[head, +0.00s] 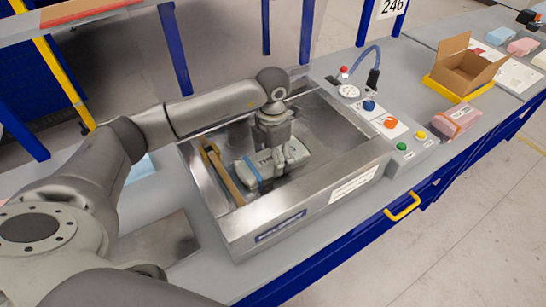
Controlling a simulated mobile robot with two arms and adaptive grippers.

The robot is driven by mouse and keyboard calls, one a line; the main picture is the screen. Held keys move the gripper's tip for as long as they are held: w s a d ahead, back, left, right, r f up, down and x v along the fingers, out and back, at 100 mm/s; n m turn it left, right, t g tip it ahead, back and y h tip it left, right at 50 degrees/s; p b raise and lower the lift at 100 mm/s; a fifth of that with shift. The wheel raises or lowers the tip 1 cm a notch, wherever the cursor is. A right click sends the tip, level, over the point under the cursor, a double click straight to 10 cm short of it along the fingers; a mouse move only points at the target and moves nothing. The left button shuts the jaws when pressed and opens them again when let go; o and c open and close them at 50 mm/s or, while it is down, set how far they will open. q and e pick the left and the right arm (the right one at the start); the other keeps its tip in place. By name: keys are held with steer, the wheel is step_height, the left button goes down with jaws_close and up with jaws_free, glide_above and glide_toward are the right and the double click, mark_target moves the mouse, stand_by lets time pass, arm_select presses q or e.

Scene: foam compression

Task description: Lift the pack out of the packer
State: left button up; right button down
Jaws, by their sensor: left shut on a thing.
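The packer (335,203) is an open steel basin set in the bench. In it is the pack (294,153), a grey-green block with a blue band across its left part. My left gripper (272,147) reaches down into the basin from above and is shut on the pack, hiding part of its top. Its fingertips are hard to make out. I cannot tell whether the pack touches the basin floor. My right gripper is not in view.
A tan bar (222,172) stands along the basin's left inside. To the right are a control panel (390,127) with coloured buttons, a pink pack (458,120) and an open cardboard box (465,70). The basin's raised walls surround the pack.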

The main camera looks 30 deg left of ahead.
arm_select(q)
steer(key=shift+r, duration=0.2)
steer(key=shift+r+p, duration=0.6)
steer(key=shift+r, duration=0.2)
steer(key=shift+r+p, duration=0.7)
steer(key=shift+r, duration=0.85)
steer(key=shift+r, duration=0.1)
steer(key=shift+r+p, duration=1.2)
steer(key=shift+r, duration=1.2)
